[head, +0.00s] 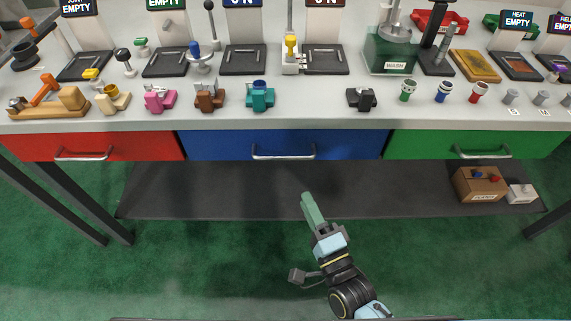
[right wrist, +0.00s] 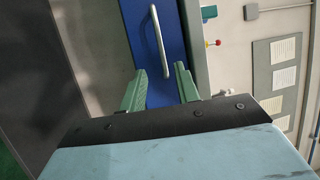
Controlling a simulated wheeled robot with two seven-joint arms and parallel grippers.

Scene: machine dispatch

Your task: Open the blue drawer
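The blue drawer (head: 340,146) is in the middle under the table top, and its front looks flush with its neighbours, so it appears shut. Its silver bar handle (head: 284,156) is on the front. My right gripper (head: 307,198) is below and in front of the handle, apart from it. In the right wrist view the green fingers (right wrist: 160,72) are spread and empty. The blue drawer front (right wrist: 173,20) and its handle (right wrist: 159,40) show ahead, the handle lying between the directions of the two fingers. My left gripper is not in view.
A red drawer (head: 120,147) is to the left and a green drawer (head: 420,144) to the right. A dark shelf (head: 230,195) runs below, with a brown box (head: 480,187) at its right end. The table top (head: 310,112) holds many small items. Space before the blue drawer is clear.

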